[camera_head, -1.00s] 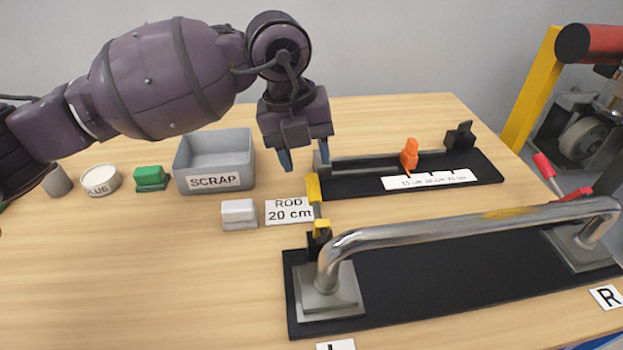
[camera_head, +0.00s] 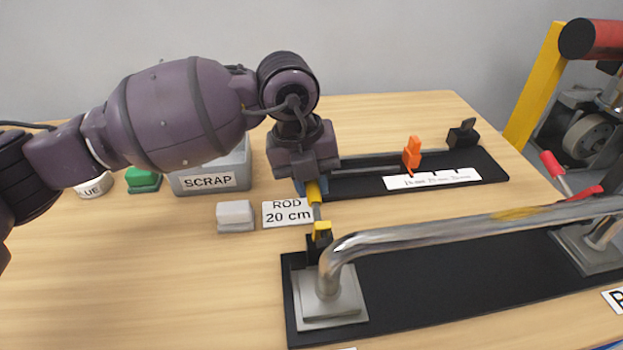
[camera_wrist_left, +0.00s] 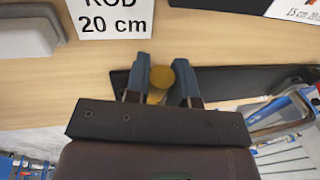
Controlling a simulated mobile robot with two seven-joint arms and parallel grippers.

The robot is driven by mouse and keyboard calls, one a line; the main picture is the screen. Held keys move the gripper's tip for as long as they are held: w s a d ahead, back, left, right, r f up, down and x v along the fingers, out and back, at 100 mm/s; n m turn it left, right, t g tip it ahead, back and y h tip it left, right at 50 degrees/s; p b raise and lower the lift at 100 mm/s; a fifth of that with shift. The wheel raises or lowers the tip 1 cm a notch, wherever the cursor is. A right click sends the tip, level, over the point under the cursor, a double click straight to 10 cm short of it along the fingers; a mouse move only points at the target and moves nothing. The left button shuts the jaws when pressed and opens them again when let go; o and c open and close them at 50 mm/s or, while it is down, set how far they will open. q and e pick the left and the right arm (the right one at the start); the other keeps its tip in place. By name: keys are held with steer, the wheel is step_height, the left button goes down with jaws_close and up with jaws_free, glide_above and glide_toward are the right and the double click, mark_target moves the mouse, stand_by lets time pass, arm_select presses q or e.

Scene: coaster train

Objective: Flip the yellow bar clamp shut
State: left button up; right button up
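My left gripper (camera_head: 312,187) points down at the top of the yellow handle. In the left wrist view the handle's round yellow end (camera_wrist_left: 158,77) lies between the two blue fingers (camera_wrist_left: 162,84). The gap looks narrow, and I cannot tell whether the fingers press on it. My right gripper is not in view.
The bent metal handle (camera_head: 450,231) on its black base (camera_head: 430,290) fills the front right. Behind are the orange stop (camera_head: 412,153) and ruler strip (camera_head: 432,179). The SCRAP bin (camera_head: 209,180), grey-white block (camera_head: 235,214) and ROD card (camera_head: 288,213) stand left. The front left table is clear.

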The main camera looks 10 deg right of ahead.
mark_target(315, 194)
arm_select(q)
jaws_close()
steer(key=shift+r+p, duration=0.3)
steer(key=r+t+p, duration=0.2)
steer(key=p, duration=0.1)
steer(key=shift+s+r+p, duration=0.1)
steer(key=shift+s+p, duration=0.2)
steer(key=shift+s, duration=0.1)
steer(key=shift+s+r+t+p, duration=0.15)
steer(key=shift+r+t+p, duration=0.05)
steer(key=shift+t+p, duration=0.3)
steer(key=shift+s+r+m+t+p, duration=0.3)
steer(key=shift+s+r+t+p, duration=0.15)
steer(key=shift+t+p, duration=0.6)
steer(key=shift+s+r+t, duration=0.1)
steer(key=shift+t, duration=0.15)
steer(key=shift+s+r+t+p, duration=0.1)
steer(key=shift+s+t+p, duration=0.15)
steer(key=shift+t+p, duration=0.2)
steer(key=shift+s+r+t, duration=0.1)
steer(key=shift+s+t, duration=0.05)
steer(key=shift+t, duration=0.1)
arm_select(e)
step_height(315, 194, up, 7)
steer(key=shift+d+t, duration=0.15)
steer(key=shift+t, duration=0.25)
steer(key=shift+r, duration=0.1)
